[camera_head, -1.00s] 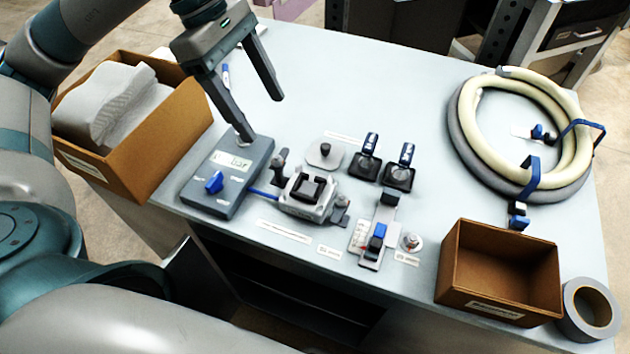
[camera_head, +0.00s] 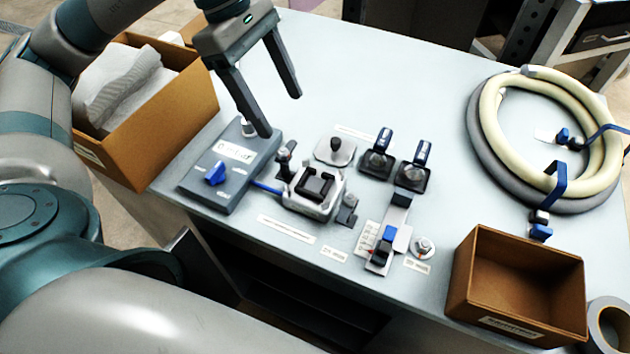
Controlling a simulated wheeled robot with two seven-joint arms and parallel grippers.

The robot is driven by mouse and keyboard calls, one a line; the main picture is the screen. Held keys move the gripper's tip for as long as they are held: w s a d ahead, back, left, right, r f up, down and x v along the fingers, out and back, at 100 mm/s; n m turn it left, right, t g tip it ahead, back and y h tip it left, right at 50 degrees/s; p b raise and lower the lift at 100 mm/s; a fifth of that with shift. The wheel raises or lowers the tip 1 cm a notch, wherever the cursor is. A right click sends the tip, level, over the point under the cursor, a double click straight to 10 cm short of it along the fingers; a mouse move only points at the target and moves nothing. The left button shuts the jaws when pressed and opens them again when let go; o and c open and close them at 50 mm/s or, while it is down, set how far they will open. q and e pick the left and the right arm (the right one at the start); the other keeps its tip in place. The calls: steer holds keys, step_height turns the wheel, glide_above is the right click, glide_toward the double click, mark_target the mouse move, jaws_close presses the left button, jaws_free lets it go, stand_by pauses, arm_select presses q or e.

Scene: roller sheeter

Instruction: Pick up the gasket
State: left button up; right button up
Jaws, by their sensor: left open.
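A black square ring, which looks like the gasket (camera_head: 315,185), sits in a pale clamp-like fixture (camera_head: 309,204) near the front middle of the table. My left gripper (camera_head: 281,114) is open and empty, with its fingers spread and pointing down. In the picture its fingertips are above and left of the ring, by the far right corner of the blue-grey meter box (camera_head: 232,165). They are apart from the ring. My right gripper is not in view.
A cardboard box with white padding (camera_head: 150,135) stands at the left. Knobbed and blue-handled parts (camera_head: 376,160) crowd the middle. Hose coils (camera_head: 480,130), an empty brown box (camera_head: 480,285) and a tape roll (camera_head: 600,325) are right. The table's back middle is clear.

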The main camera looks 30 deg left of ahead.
arm_select(q)
steer(key=p, duration=0.4)
glide_toward(320, 185)
steer(key=shift+f, duration=0.35)
steer(key=shift+d+f, duration=0.15)
steer(key=shift+f, duration=0.25)
steer(key=shift+d+f+p, duration=0.2)
steer(key=shift+f+p, duration=0.1)
steer(key=shift+p, duration=0.2)
steer(key=p+x, duration=0.2)
steer(key=x, duration=0.1)
steer(key=shift+s+d+f, duration=0.15)
steer(key=shift+d+f, duration=0.05)
steer(key=shift+f, duration=0.1)
steer(key=shift+d+f, duration=0.1)
steer(key=shift+f, duration=0.3)
steer(key=c, duration=1.1)
steer(key=shift+r, duration=0.15)
steer(key=shift+c, duration=0.2)
